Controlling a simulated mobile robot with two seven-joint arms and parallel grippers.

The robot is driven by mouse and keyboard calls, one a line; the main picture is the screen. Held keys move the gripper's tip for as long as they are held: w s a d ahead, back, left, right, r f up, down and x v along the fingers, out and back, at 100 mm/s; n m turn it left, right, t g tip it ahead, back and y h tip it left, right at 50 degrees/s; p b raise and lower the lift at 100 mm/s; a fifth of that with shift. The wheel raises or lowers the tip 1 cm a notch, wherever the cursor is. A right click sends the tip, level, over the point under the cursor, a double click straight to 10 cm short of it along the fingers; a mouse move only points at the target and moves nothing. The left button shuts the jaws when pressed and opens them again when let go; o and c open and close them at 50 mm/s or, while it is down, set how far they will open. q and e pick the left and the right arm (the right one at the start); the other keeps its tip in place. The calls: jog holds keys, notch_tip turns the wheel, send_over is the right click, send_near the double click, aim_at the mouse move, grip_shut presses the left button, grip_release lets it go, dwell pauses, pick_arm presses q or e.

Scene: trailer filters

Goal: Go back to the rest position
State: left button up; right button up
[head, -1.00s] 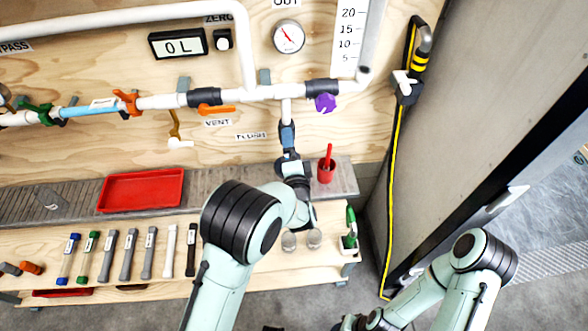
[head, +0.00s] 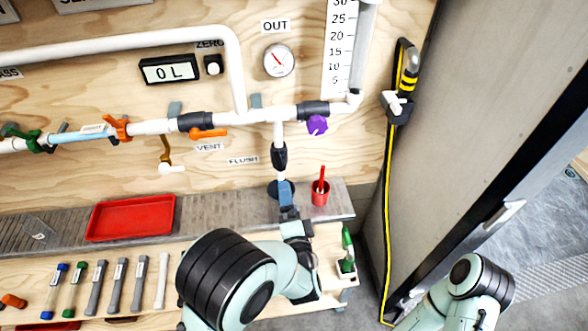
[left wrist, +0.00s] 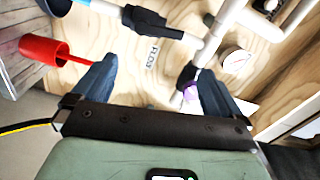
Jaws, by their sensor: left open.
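My left gripper (head: 286,190) is seen from behind in the head view, in front of the lower end of the flush pipe (head: 279,130). Its blue-grey fingers overlap the dark ring at the pipe's foot in the picture; I cannot tell whether they touch it. In the left wrist view, the fingers of the left gripper (left wrist: 155,72) are spread wide with nothing held between them. A black pipe fitting (left wrist: 188,75) shows behind the right-hand finger. My right arm is at the lower right of the head view, its gripper out of frame.
A red cup (head: 320,196) with a red stick stands right of my left gripper. A red tray (head: 130,218) lies on the grey shelf. Several filters line the bench. A green-handled tool (head: 347,247) stands at the bench's right end. A grey door (head: 470,130) bounds the right side.

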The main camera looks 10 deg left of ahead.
pick_arm(q)
jog(key=s+a+f+n+g+h, duration=0.1)
jog(key=s+a+f+n+g, duration=0.15)
jog(key=f, duration=0.65)
jog(key=s+a+f+n+g+h, duration=0.2)
jog(key=s+f+g, duration=0.15)
jog(key=f, duration=0.45)
jog(key=s+a+f+n+g+h, duration=0.1)
jog(key=s+a+f+n+g, duration=0.15)
jog(key=f, duration=0.65)
jog(key=s+d+f+n+g+h, duration=0.1)
jog(key=s+f+n+g, duration=0.3)
jog(key=s, duration=0.7)
jog(key=s+d+f+n+g+h+p, duration=0.1)
jog(key=s+f+n+g+h, duration=0.2)
jog(key=s, duration=0.7)
jog(key=f+n+g, duration=0.2)
jog(key=g, duration=0.1)
jog(key=shift+s+n+h, duration=0.3)
jog(key=shift+s+n, duration=0.05)
jog(key=shift+n, duration=0.05)
